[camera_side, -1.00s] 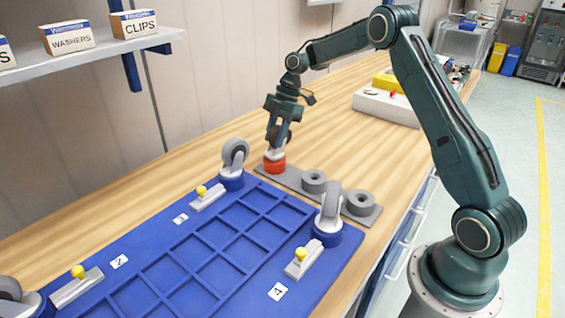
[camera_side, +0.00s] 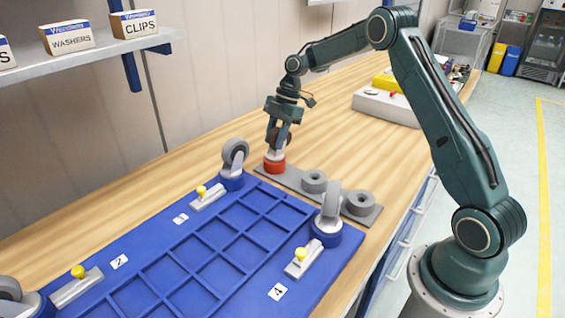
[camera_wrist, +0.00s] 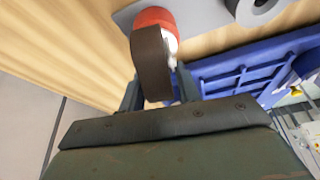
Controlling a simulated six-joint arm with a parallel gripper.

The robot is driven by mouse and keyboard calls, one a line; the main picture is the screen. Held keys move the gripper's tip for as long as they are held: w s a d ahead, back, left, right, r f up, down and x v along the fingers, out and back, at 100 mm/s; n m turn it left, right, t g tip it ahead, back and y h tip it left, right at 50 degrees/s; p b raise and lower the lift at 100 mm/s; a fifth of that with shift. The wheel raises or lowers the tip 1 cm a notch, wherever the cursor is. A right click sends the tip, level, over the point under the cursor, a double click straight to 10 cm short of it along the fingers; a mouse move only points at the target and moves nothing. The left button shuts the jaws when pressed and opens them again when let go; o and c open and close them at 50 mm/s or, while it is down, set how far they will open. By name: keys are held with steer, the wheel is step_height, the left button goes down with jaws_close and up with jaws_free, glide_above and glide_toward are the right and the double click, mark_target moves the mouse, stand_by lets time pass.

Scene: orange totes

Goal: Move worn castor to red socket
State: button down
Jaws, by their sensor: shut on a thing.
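My gripper (camera_side: 274,132) is shut on a castor with a dark, brownish wheel (camera_side: 284,136). The castor stands over the red socket (camera_side: 275,164) at the far left end of the grey socket strip (camera_side: 292,180). Its pale lower part meets the top of the red socket; how deep it sits is hard to tell. In the wrist view the brown wheel (camera_wrist: 151,62) is between the finger tips (camera_wrist: 160,90), with the red socket (camera_wrist: 154,17) just beyond it.
Two grey sockets (camera_side: 314,182) (camera_side: 360,202) on the strip are empty. Grey-wheeled castors (camera_side: 234,158) (camera_side: 330,215) stand at corners of the blue tray (camera_side: 215,240), beside clamps with yellow knobs (camera_side: 202,191). A white box (camera_side: 385,106) lies farther back.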

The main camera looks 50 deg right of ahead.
steer(key=shift+f, duration=0.15)
steer(key=c, duration=0.9)
jaws_free()
steer(key=shift+v, duration=3.75)
